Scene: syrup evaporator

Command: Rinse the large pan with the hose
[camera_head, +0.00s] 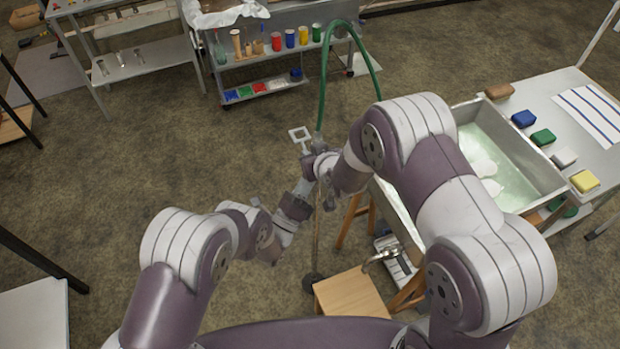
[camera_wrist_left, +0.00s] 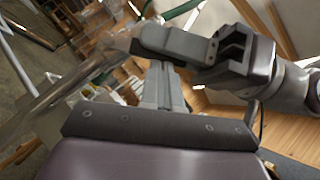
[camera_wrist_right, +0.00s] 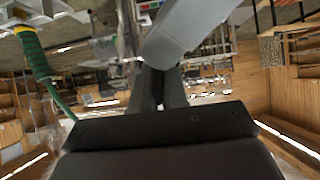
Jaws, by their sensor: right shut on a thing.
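A large steel pan (camera_head: 530,148) stands at the right in the head view, with pale green liquid and white lumps in it. The green hose (camera_head: 324,80) arches from a thin upright pipe (camera_head: 317,235) toward the pan; its far end is hidden behind my right arm. The hose and a yellowish collar also show in the right wrist view (camera_wrist_right: 35,60). My right gripper (camera_head: 317,168) is at the pipe's top, shut on what looks like a pipe fitting, mostly hidden. My left gripper (camera_head: 304,192) is close beside and below it; its fingers (camera_wrist_left: 167,85) appear together.
A table (camera_head: 590,125) at the right holds several coloured blocks. A wooden stool (camera_head: 350,293) stands close in front. A cart (camera_head: 262,55) with cups is at the back. The floor at left centre is clear.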

